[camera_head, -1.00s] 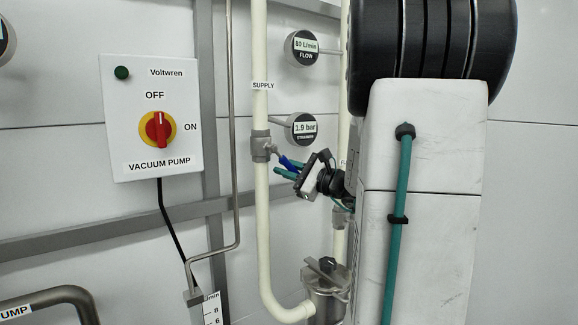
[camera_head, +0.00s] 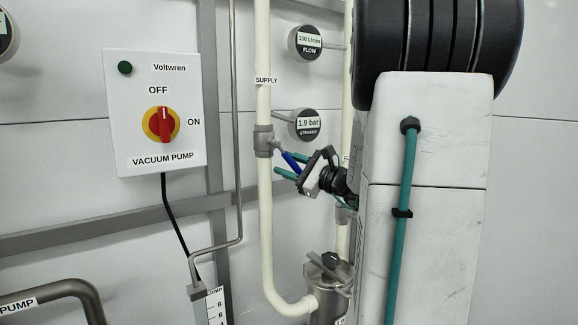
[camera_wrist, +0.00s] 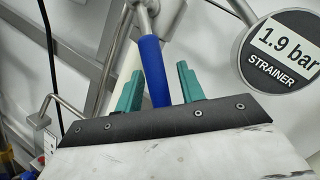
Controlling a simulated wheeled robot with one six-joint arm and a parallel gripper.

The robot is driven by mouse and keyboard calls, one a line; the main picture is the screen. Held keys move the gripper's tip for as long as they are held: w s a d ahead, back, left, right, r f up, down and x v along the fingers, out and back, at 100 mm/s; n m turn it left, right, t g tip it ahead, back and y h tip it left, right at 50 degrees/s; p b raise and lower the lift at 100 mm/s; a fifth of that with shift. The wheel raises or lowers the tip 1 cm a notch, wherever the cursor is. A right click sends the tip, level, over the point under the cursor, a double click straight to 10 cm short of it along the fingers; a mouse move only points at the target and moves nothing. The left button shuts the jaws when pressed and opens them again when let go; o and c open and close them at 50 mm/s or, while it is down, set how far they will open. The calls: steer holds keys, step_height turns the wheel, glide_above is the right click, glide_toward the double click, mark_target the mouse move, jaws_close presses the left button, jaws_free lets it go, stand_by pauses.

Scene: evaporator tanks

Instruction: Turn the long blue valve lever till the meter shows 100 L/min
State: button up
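The blue valve lever (camera_head: 291,161) sticks out down and to the right from the grey valve on the cream supply pipe. In the wrist view the blue lever (camera_wrist: 154,72) runs between my gripper's teal fingers. My gripper (camera_head: 287,168) is around the lever; in the wrist view my gripper (camera_wrist: 160,88) has a clear gap between the right finger and the lever, with the left finger close beside it. I cannot tell whether the left finger touches. The flow meter (camera_head: 308,42) appears to read 100 L/min, in small digits.
The strainer gauge (camera_head: 306,125) reads 1.9 bar, and the strainer gauge (camera_wrist: 281,51) is close right of my fingers in the wrist view. A vacuum pump switch box (camera_head: 155,112) is at left. A metal strainer housing (camera_head: 328,285) stands below my gripper.

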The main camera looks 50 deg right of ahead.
mark_target(298, 168)
steer(key=v, duration=0.7)
steer(key=shift+s+f, duration=0.1)
steer(key=shift+s, duration=0.25)
steer(key=s+a+f+n+g+y, duration=0.2)
steer(key=a+f+n+g, duration=0.4)
steer(key=a, duration=0.4)
steer(key=s+a+f+n+g+y, duration=0.2)
steer(key=a+f+n+g, duration=0.4)
steer(key=a, duration=0.4)
steer(key=s+a+n+g+h, duration=0.6)
steer(key=s+a+n, duration=0.4)
steer(key=a+n, duration=0.2)
steer(key=shift+f+n+h, duration=0.25)
steer(key=shift+n+h, duration=0.45)
steer(key=shift+n, duration=0.3)
steer(key=shift+a, duration=0.15)
stand_by(1.2)
